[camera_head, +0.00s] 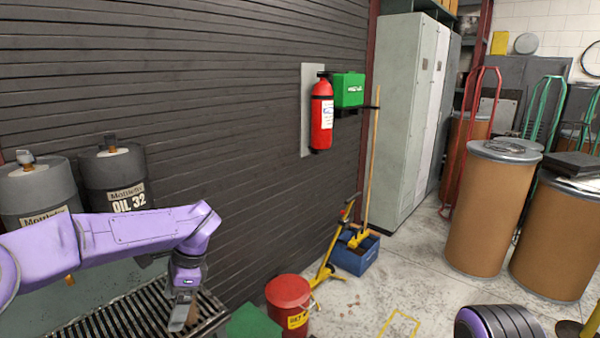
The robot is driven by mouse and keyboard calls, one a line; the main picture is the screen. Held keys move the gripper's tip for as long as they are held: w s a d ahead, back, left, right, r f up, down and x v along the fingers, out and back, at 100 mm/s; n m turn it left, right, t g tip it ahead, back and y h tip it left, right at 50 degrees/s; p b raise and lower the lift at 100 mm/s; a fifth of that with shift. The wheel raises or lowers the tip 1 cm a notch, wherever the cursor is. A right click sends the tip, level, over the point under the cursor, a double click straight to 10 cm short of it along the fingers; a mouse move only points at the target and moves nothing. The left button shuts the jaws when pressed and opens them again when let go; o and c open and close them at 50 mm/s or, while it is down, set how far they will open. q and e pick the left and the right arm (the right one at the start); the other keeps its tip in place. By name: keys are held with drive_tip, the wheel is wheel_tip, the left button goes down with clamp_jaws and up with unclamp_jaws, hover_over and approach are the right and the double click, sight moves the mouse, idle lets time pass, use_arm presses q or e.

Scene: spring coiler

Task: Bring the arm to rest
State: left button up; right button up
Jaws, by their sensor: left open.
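My left arm comes in from the left in the head view, a purple arm reaching across in front of two grey oil drums. It bends down at the wrist. My left gripper (181,312) hangs pointing down over a dark slatted grate. It is open, and I see nothing held in it. A short purple-and-dark rounded part shows at the bottom right edge; I cannot tell which part it is. My right gripper is not in view.
A red bin (288,303) and a green object (253,322) stand right of the left gripper. The grate (110,322) lies below it. Oil drums (118,178) stand behind the arm. A blue box (355,258) and brown drums (487,210) are farther off. Concrete floor is open between them.

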use_arm(q)
drive_tip(key=s+a+f+m+t+y, duration=0.2)
drive_tip(key=s+f+m, duration=0.1)
drive_tip(key=f+m, duration=0.5)
drive_tip(key=s+a+f+m+t+y+b, duration=0.1)
drive_tip(key=s+a+f+m+t+y, duration=0.15)
drive_tip(key=f+m, duration=0.65)
drive_tip(key=s+a+f+m+t+y, duration=0.2)
drive_tip(key=s+f+m, duration=0.25)
drive_tip(key=m, duration=0.65)
drive_tip(key=s+d+f+m+h, duration=0.1)
drive_tip(key=s+f+m+h, duration=0.2)
drive_tip(key=s+m, duration=0.8)
drive_tip(key=s+d+f+m+h, duration=0.2)
drive_tip(key=s+f+m+h, duration=0.2)
drive_tip(key=s+f+m, duration=0.4)
drive_tip(key=s+m+g, duration=0.1)
drive_tip(key=s+m, duration=0.2)
drive_tip(key=m, duration=0.2)
drive_tip(key=shift+f, duration=0.15)
